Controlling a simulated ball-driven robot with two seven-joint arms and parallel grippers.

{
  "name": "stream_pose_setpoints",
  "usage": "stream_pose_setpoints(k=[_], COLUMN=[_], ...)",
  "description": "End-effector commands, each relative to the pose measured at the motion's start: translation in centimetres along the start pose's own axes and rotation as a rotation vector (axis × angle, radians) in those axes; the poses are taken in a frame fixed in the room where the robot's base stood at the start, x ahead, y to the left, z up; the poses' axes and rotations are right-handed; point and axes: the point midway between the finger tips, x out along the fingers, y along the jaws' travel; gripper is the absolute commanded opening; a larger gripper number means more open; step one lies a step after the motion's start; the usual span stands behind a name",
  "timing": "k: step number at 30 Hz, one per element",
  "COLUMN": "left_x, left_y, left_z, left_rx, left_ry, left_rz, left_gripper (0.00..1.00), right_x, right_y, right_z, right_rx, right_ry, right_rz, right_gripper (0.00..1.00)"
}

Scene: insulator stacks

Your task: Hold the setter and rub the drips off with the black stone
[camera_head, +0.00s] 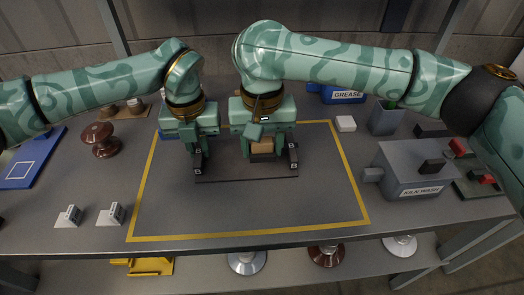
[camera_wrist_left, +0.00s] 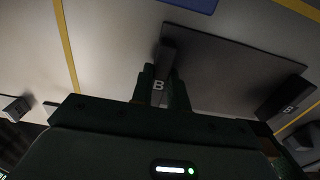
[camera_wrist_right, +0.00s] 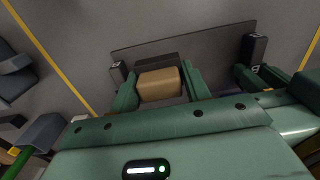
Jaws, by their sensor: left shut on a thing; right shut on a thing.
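The setter is a thin dark plate (camera_head: 240,172) with a black block lettered B at each end, lying inside the yellow outline. My left gripper (camera_head: 196,148) is shut on its left end block, which shows between the fingers in the left wrist view (camera_wrist_left: 160,75). The right end block (camera_head: 293,158) is free. My right gripper (camera_head: 264,148) is shut on a block, tan on the near side (camera_wrist_right: 160,86) and black beyond (camera_wrist_right: 157,60), over the right part of the plate. I cannot tell whether the block touches the plate. I cannot make out any drips.
A grey kiln wash box (camera_head: 415,172) stands right of the outline, with a grey cup (camera_head: 388,118) and white block (camera_head: 346,124) behind. A blue grease box (camera_head: 343,95) is at the back. A brown insulator (camera_head: 101,140) stands left. The front of the marked area is clear.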

Motion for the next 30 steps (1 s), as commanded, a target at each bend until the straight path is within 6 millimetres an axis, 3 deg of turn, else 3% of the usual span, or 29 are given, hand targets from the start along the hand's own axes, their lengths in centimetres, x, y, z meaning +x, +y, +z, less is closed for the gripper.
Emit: stream_pose_setpoints(k=[12, 27, 28, 30], left_x=[-0.1, -0.1, -0.1, -0.1], left_y=[0.0, 0.0, 0.0, 0.0], left_z=[0.0, 0.0, 0.0, 0.0], left_rx=[0.0, 0.001, 0.001, 0.001], left_ry=[-0.001, -0.001, -0.001, -0.001], left_rz=[-0.001, -0.001, -0.001, -0.001], left_gripper=[0.0, 0.0, 0.19, 0.38], right_x=[-3.5, -3.7, -3.7, -3.7], right_y=[0.0, 0.0, 0.0, 0.0], right_z=[0.0, 0.0, 0.0, 0.0], right_rx=[-0.001, 0.0, 0.0, -0.001], right_ry=[0.003, 0.002, 0.002, 0.002], right_rz=[0.001, 0.0, 0.0, 0.0], right_gripper=[0.26, 0.26, 0.26, 0.26])
